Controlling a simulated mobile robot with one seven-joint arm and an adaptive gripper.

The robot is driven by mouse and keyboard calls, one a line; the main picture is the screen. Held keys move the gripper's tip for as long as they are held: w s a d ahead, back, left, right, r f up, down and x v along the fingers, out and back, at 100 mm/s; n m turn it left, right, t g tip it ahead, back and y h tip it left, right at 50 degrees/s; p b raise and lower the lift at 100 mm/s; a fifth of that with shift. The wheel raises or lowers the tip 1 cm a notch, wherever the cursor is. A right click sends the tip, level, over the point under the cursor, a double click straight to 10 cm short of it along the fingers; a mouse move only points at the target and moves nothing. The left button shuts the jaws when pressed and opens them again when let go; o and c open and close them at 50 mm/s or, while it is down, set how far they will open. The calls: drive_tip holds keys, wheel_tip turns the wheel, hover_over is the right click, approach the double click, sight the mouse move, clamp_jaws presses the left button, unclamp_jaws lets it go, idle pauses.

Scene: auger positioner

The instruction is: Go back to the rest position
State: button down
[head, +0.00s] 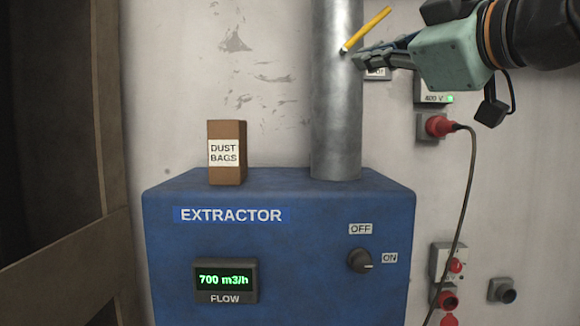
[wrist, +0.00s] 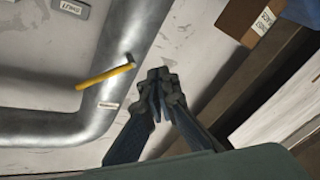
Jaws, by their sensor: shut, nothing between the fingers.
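My gripper (head: 358,59) is at the upper right in the head view, beside the grey metal duct (head: 336,120). Its fingers point left towards the duct, just below a yellow handle (head: 366,29). Whether they touch the duct cannot be told. In the wrist view my gripper (wrist: 160,76) has its fingertips together with nothing between them. The yellow handle (wrist: 104,77) shows to the left of the fingertips, on the duct (wrist: 75,125), apart from the fingers in that picture.
A blue extractor (head: 280,285) stands below, with a flow display (head: 224,281) reading 700 m3/h and a knob (head: 360,261) turned towards ON. A dust bags box (head: 227,165) stands on it. A red plug (head: 438,126) and hanging cable are at right.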

wheel_tip(320, 180, down, 24)
drive_tip(key=s+a+m+g+h+p, duration=0.3)
drive_tip(key=m+g+h, duration=0.1)
drive_tip(key=m+g, duration=0.2)
drive_tip(key=s+d+f+m+g+h, duration=0.1)
drive_tip(key=s+f+m, duration=0.1)
drive_tip(key=f, duration=0.5)
drive_tip(key=s+d+f+m+g+h+p, duration=0.1)
drive_tip(key=s+d+f+m+g, duration=0.1)
drive_tip(key=s+f, duration=0.3)
drive_tip(key=s+d+f+m+g+h, duration=0.1)
drive_tip(key=s+f+m+g+h, duration=0.1)
drive_tip(key=f, duration=0.7)
drive_tip(key=shift+s+d+m, duration=0.3)
drive_tip(key=shift+s+m, duration=0.35)
drive_tip(key=shift+m, duration=0.15)
idle(1.1)
